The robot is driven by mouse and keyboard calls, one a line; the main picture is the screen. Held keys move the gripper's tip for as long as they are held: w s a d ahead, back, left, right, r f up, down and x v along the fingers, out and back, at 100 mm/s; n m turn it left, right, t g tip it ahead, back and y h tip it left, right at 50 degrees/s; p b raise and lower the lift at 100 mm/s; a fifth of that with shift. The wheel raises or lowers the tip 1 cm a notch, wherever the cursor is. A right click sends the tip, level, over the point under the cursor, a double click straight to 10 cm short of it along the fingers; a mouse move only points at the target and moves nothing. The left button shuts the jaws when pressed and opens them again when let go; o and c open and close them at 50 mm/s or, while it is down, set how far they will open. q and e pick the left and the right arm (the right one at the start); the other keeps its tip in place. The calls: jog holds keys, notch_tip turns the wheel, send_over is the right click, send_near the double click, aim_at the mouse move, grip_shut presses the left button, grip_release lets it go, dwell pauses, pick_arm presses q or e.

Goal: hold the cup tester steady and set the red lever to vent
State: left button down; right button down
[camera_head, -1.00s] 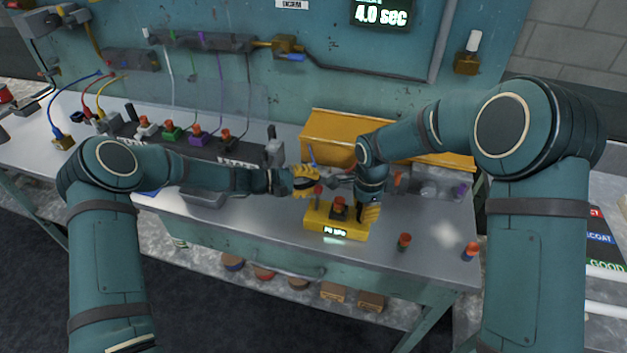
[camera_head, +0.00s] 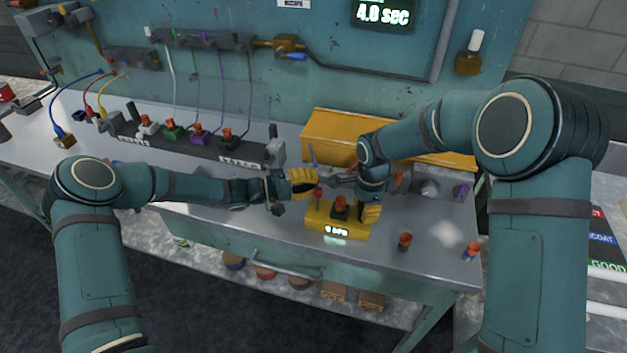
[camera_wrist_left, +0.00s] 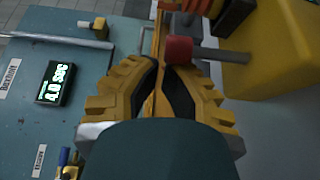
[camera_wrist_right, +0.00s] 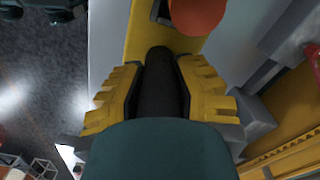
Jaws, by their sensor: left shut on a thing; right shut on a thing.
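The yellow cup tester (camera_head: 350,231) stands on the bench with a small lit display on its front and an orange-red cup (camera_head: 340,202) on top; the cup also shows in the right wrist view (camera_wrist_right: 197,12). The red lever knob (camera_head: 318,191) is at the tester's left end, and on its grey stem in the left wrist view (camera_wrist_left: 179,50). My left gripper (camera_head: 313,186) is shut at the red lever, the knob at its fingertips. My right gripper (camera_head: 362,211) is shut on a dark round part (camera_wrist_right: 160,85) at the tester's right side. The fingers hide part of the tester.
An orange-yellow bin (camera_head: 330,135) stands behind the tester. Loose red-topped pieces (camera_head: 405,241) and (camera_head: 471,251) stand on the bench to the right. A dark rack (camera_head: 190,145) with several coloured fittings is at the left. The bench front is clear.

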pick_arm(q)
jog(key=shift+s+a+r+m+h, duration=0.15)
jog(key=shift+s+m+h, duration=0.35)
jog(key=shift+m, duration=0.5)
jog(key=shift+w+r, duration=0.2)
jog(key=shift+w, duration=0.15)
jog(key=a, duration=0.9)
jog(key=shift+a+f, duration=0.15)
jog(key=shift+f, duration=0.1)
pick_arm(e)
jog(key=c, duration=0.8)
grip_release()
jog(key=shift+o, duration=0.2)
